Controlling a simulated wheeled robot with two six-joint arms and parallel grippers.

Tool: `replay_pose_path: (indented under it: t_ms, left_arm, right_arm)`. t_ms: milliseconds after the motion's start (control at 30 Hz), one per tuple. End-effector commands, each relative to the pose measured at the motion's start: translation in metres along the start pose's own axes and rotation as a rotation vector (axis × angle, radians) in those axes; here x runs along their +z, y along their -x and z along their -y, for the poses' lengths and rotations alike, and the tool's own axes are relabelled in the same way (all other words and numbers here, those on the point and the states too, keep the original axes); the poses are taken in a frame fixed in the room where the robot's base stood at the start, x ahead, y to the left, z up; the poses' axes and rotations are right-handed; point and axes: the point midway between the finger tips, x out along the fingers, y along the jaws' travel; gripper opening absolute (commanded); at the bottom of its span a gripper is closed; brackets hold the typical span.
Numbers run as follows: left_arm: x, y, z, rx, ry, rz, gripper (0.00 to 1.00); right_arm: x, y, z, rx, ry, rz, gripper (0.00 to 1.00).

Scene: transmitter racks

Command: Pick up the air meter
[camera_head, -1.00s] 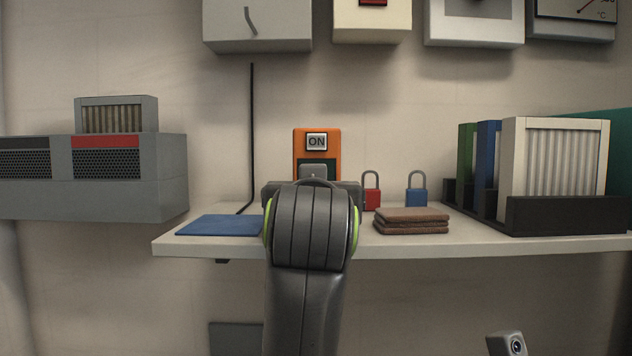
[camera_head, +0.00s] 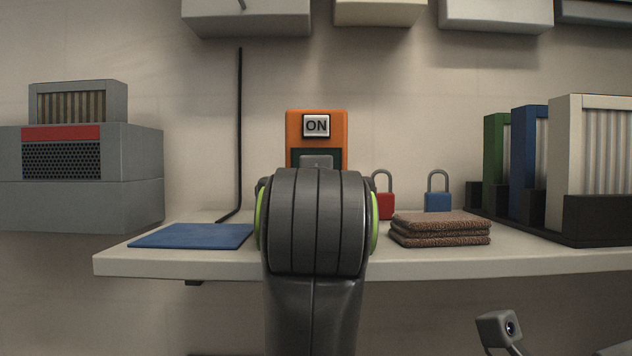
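The orange device with an "ON" panel (camera_head: 316,127), which I take to be the air meter, stands upright on the shelf against the wall. Its lower part is hidden behind my dark arm (camera_head: 315,225), which looks like my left arm. That arm reaches in from the bottom centre, straight in front of the device. Its gripper is almost wholly hidden behind the wrist. I cannot see its fingers or whether they touch the device. My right gripper is not in view; a small camera (camera_head: 498,328) on a stalk shows at the lower right, probably mine.
On the white shelf (camera_head: 400,266) lie a blue mat (camera_head: 191,236) and folded brown cloths (camera_head: 441,229). A red padlock (camera_head: 385,206) and a blue padlock (camera_head: 438,201) stand near the device. Filters in a black rack (camera_head: 604,219) fill the right end. Wall boxes hang above.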

Motion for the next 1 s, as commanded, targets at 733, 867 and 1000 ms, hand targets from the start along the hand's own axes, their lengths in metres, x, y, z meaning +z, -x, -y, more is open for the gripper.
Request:
replay_pose_path:
  t_ms: [733, 867, 1000]
  left_arm:
    - [-0.0008, 0.0007, -0.0001, 0.000, 0.000, -0.002, 0.36]
    - [-0.0008, 0.0007, -0.0001, 0.000, 0.000, -0.002, 0.36]
    - [-0.0016, -0.0005, 0.0001, 0.000, 0.000, -0.001, 0.36]
  right_arm:
    - [-0.0003, -0.0001, 0.0000, 0.000, 0.000, -0.001, 0.36]
    - [-0.0006, -0.0001, -0.0001, 0.002, -0.001, -0.002, 0.36]
    - [0.0000, -0.0013, 0.0000, 0.001, -0.001, -0.002, 0.36]
